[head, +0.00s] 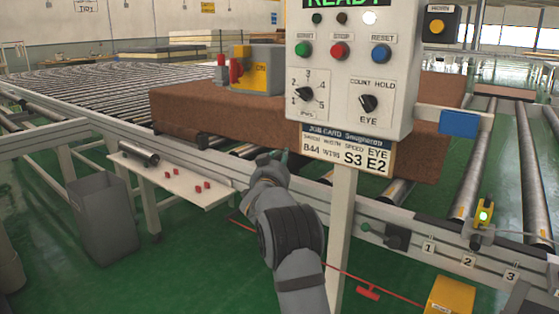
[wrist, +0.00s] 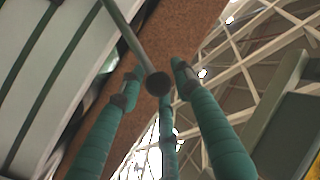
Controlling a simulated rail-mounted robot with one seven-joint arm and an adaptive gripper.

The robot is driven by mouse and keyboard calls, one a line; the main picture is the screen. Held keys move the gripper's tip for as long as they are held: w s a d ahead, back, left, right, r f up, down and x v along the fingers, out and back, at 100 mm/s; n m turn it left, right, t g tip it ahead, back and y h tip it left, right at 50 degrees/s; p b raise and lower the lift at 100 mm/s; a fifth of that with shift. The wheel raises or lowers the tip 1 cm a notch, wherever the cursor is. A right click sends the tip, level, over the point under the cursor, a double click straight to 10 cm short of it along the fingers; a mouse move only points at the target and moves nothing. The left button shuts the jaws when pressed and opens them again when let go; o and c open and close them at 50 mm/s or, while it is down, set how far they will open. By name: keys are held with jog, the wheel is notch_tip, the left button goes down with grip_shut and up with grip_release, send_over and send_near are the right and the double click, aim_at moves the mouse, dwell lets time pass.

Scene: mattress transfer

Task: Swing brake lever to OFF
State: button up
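In the wrist view a thin grey-green rod with a dark round end (wrist: 158,83) comes down from the upper left; it looks like the brake lever, but no label shows. My gripper (wrist: 157,76) has its teal fingers spread, with the rod's end between the tips and no clear contact. In the head view my gripper (head: 281,157) is mostly hidden behind my wrist, beside the conveyor's side rail and under the brown mattress (head: 195,112). I cannot make out the lever or any OFF mark in the head view.
The control panel (head: 340,75) on its white post (head: 341,215) stands just right of my arm. A white shelf (head: 170,180) with small red pieces is on the left, with a grey bin (head: 102,215) beside it. A red pull cord (head: 368,292) runs low at right.

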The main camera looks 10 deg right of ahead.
grip_shut()
jog(key=shift+r, duration=0.15)
dwell(0.4)
